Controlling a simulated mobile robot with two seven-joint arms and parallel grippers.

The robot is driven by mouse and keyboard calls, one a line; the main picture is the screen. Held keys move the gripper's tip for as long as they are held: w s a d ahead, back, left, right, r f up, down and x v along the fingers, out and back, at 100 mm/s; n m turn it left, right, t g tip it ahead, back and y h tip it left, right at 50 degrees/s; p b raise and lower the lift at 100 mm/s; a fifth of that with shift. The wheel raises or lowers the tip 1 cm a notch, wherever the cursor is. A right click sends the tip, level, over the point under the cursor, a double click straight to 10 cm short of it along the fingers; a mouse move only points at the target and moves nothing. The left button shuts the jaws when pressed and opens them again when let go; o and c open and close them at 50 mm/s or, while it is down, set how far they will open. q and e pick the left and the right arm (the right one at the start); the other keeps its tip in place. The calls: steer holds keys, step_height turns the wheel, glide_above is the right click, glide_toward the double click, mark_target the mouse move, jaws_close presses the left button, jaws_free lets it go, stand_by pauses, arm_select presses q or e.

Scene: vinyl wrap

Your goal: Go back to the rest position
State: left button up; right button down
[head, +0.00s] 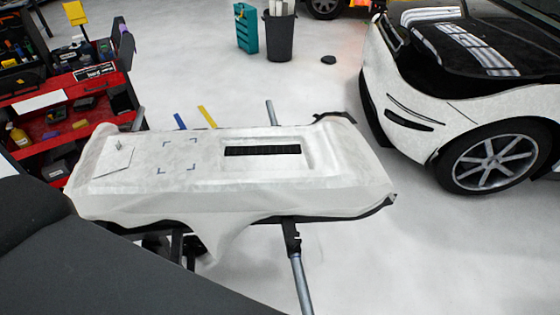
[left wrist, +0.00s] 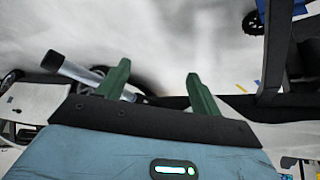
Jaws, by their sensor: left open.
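My left gripper (left wrist: 157,70) shows in the left wrist view with its two green fingers spread apart and nothing between them. Behind the fingers the view is a blurred pale floor, with a grey metal tube (left wrist: 78,70) to the left of the left finger. In the head view neither gripper shows. A panel draped in white vinyl (head: 200,203) lies on a stand in the middle of that view. It has a dark slotted opening, blue corner marks and a small white sheet (head: 112,163) at its left end. My right gripper is in neither view.
A white and black car (head: 420,95) stands at the right. A red tool cart (head: 60,125) is at the left. A grey bin (head: 279,38) and a teal case (head: 246,30) stand behind. A stand leg (head: 301,282) sticks out in front. The floor at lower right is clear.

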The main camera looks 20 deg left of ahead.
arm_select(q)
steer(key=shift+w+d+f+t+h, duration=0.2)
steer(key=shift+f+t, duration=0.25)
steer(key=shift+t, duration=0.15)
steer(key=shift+w+d+f+t+h, duration=0.15)
steer(key=shift+f+t, duration=0.25)
steer(key=shift+t, duration=0.2)
steer(key=shift+s, duration=0.1)
